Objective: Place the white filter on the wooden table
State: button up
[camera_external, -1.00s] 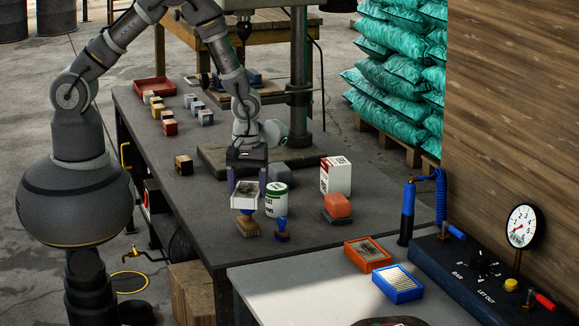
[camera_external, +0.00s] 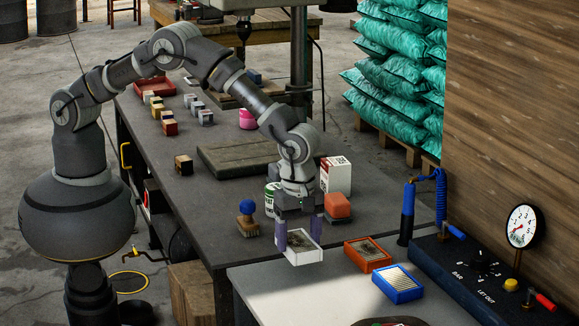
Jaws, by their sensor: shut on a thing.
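The white filter (camera_external: 300,257) is an open square frame with a brownish-grey mesh inside. My gripper (camera_external: 299,234) points down and is shut on it, with one purple finger at each side. The filter shows over the front edge of the dark workbench, near the light grey surface; I cannot tell how high it is held. A table with a wooden plank top (camera_external: 270,22) stands at the back, far from my gripper and partly hidden by the drill press.
An orange filter (camera_external: 368,253) and a blue filter (camera_external: 398,283) lie on the light grey surface (camera_external: 290,295). A brush with a blue knob (camera_external: 247,218), a green-and-white can (camera_external: 271,198), a red-and-white box (camera_external: 336,175) and an orange-topped block (camera_external: 337,206) stand near my gripper.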

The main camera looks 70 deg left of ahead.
aim_at(316, 244)
jog(key=w+d, duration=0.2)
jog(key=shift+w+d+f+b, duration=0.15)
jog(key=shift+w+d+b, duration=0.2)
jog(key=shift+w, duration=0.05)
notch_tip(316, 244, down, 4)
jog(key=shift+w+r+b, duration=0.1)
jog(key=shift+r+b, duration=0.1)
jog(key=shift+b, duration=0.9)
jog(key=shift+r, duration=0.1)
jog(key=o, duration=1.1)
jog(key=shift+c, duration=0.2)
